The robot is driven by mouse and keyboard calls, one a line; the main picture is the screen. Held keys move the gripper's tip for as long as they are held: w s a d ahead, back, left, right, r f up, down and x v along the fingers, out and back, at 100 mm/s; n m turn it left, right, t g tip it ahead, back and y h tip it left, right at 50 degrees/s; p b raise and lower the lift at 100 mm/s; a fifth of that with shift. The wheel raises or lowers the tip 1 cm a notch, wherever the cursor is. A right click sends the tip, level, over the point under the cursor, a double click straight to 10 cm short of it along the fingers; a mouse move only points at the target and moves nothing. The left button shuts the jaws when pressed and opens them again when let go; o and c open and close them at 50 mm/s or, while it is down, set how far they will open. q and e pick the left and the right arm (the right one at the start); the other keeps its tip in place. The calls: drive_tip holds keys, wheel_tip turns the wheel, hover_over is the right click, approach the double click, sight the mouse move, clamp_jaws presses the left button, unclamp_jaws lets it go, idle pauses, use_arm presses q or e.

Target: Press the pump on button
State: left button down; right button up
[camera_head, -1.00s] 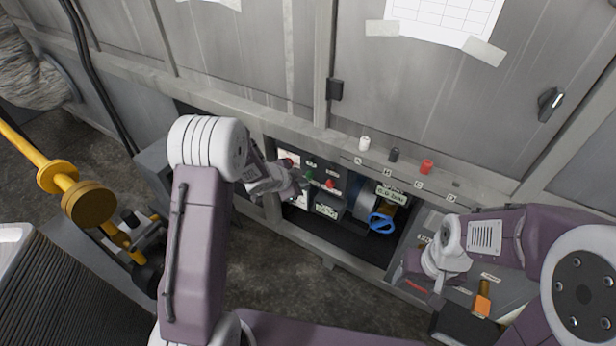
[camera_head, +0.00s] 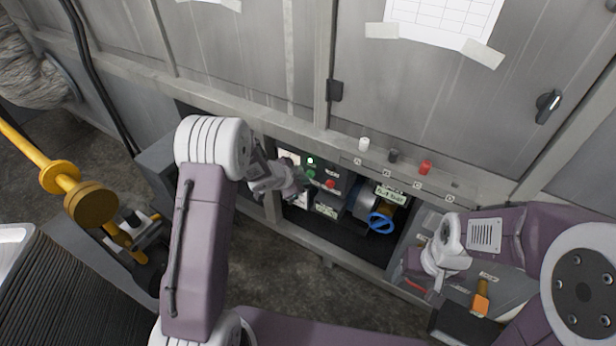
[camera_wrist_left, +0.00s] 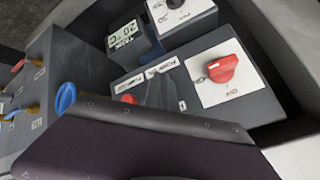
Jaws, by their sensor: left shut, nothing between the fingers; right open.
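The pump control box sits inside the low opening of the grey cabinet in the head view. It carries a green button (camera_head: 311,174), a red button (camera_head: 330,183) and a small lit greenish-white lamp (camera_head: 310,160). My left gripper (camera_head: 300,189) is shut and empty, close to the box just left of and below the green button; contact cannot be told. In the left wrist view the red button (camera_wrist_left: 128,98) shows beside the dark gripper body, and the green button is not visible there. My right gripper (camera_head: 434,284) is open at the lower right, away from the box.
A blue valve handle (camera_head: 381,221) is right of the box. In the left wrist view a red rotary switch (camera_wrist_left: 222,68) and a digital display (camera_wrist_left: 123,36) stand near. The cabinet's frame (camera_head: 345,152) edges the opening. Yellow pipework (camera_head: 90,203) is at left.

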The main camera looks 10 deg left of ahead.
use_arm(q)
drive_tip(key=shift+s, duration=0.1)
drive_tip(key=shift+s+a+b, duration=0.3)
drive_tip(key=shift+s+b, duration=0.05)
drive_tip(key=shift+s, duration=0.4)
drive_tip(key=s, duration=0.1)
drive_tip(key=s+a+b, duration=0.1)
drive_tip(key=s, duration=0.2)
drive_tip(key=shift+s+a, duration=0.35)
idle(0.6)
